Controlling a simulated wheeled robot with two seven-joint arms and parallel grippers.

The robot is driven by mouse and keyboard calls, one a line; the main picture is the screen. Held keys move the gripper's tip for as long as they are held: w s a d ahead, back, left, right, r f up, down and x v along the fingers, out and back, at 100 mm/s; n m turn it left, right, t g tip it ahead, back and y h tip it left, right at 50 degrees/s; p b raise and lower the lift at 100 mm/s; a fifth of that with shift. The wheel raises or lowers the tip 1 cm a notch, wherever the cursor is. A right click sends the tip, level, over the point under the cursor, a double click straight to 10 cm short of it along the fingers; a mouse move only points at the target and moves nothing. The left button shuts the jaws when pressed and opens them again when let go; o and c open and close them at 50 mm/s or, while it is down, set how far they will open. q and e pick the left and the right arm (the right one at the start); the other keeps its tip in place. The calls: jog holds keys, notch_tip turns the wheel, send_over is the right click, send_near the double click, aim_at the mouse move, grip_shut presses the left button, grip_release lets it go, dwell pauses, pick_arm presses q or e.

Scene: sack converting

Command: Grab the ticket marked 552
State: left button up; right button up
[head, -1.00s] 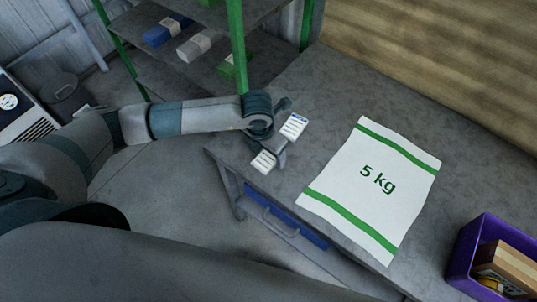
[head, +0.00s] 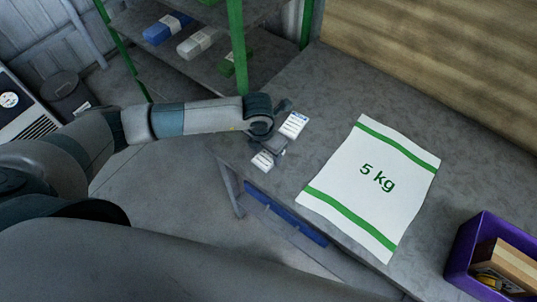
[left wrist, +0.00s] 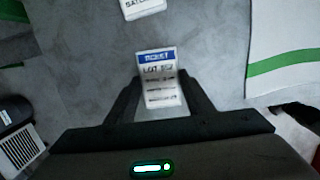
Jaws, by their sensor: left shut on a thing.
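The ticket marked LOT 552 (left wrist: 160,85) is white with a blue header, and its last digits are a little blurred. It stands between the two dark fingers of my left gripper (left wrist: 160,98), which is shut on it. In the head view the held ticket (head: 262,160) shows by the front left edge of the table, beside my left gripper (head: 272,152). A second white ticket (head: 294,125) with a blue band lies farther back on the table. It is cut off at the top of the left wrist view (left wrist: 143,8). My right gripper is not in view.
A white 5 kg sack (head: 370,185) with green stripes lies flat on the grey table (head: 330,85), right of the tickets. A purple crate (head: 465,262) with a box inside stands at the lower right. A green-framed shelf (head: 238,45) stands behind.

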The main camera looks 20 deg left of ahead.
pick_arm(q)
jog(key=shift+r+b, duration=0.4)
jog(key=shift+r, duration=0.1)
jog(key=r+b, duration=0.1)
jog(key=d+r+b, duration=0.1)
jog(key=r, duration=0.1)
jog(key=shift+w+r, duration=0.1)
jog(key=w+d+r+b, duration=0.1)
jog(key=d+r+b, duration=0.3)
jog(key=d, duration=0.6)
jog(key=shift+w+d+r, duration=0.3)
jog(key=shift+w+r, duration=0.05)
jog(key=shift+r, duration=1.05)
